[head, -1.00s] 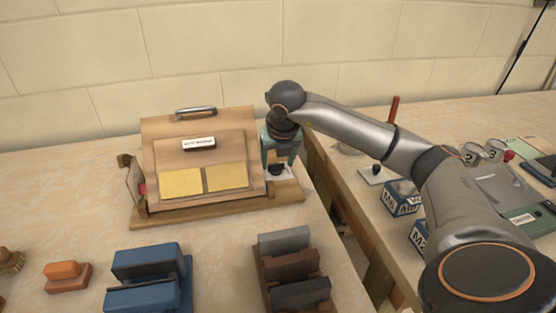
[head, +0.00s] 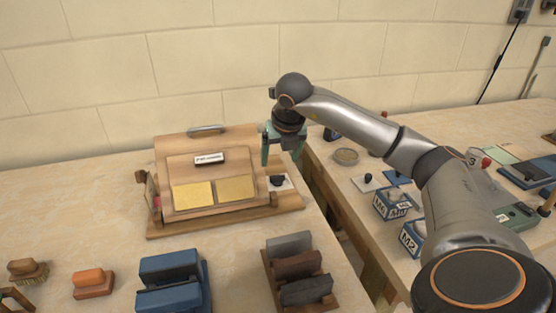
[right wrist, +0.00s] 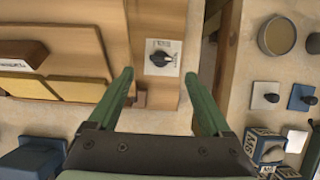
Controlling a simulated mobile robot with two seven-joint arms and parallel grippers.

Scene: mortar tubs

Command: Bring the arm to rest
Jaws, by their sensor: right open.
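My right gripper (head: 282,152) hangs fingers down beside the right end of the wooden box (head: 205,160), above a white plate with a black knob (head: 280,182). Its two green fingers are apart with nothing between them. In the right wrist view the open fingers (right wrist: 165,85) spread below the knob plate (right wrist: 162,58), and the gripper appears clear of it. The right arm reaches in from the lower right of the head view. My left gripper is not in view.
Blue blocks (head: 172,280) and a rack of grey and brown blocks (head: 298,268) stand in front of the box. An orange-topped block (head: 93,283) lies at left. A gap separates the tables.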

